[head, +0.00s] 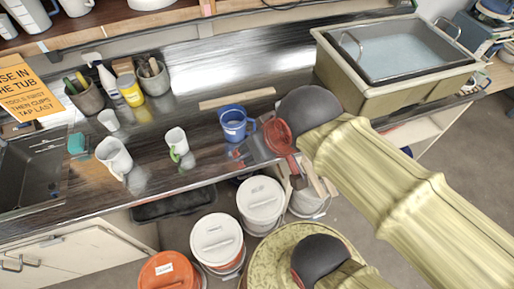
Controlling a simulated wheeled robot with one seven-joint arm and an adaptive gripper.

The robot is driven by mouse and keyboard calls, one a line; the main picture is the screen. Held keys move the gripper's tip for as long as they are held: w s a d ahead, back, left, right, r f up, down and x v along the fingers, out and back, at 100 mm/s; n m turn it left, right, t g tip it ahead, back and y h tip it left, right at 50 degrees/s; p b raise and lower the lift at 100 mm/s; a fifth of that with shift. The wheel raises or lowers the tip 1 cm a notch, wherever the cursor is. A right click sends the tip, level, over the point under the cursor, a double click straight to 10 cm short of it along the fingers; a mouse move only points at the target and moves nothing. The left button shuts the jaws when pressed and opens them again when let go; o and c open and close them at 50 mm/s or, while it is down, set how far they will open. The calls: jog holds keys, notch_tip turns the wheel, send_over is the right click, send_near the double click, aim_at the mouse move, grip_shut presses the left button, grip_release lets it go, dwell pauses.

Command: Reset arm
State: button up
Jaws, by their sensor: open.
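My arm, in an olive sleeve with dark rounded joints, reaches in from the right of the head view. Its red and grey end hangs over the front edge of the steel counter. My gripper (242,158) shows small and partly hidden beside the red part, with its fingers apart. I see nothing held between them. A blue mug (234,126) stands on the counter just behind the gripper; I cannot tell how wide the gap is.
White cups (176,141), a white pitcher (114,157) and a yellow container (130,90) stand left on the counter. A glaze tub (400,95) sits back right. Lidded buckets (217,240) and an orange-lidded bucket (166,271) stand below. A sink (30,170) is far left.

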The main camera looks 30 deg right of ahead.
jog(key=shift+f, duration=0.1)
notch_tip(320, 180, down, 13)
jog(key=b, duration=1.3)
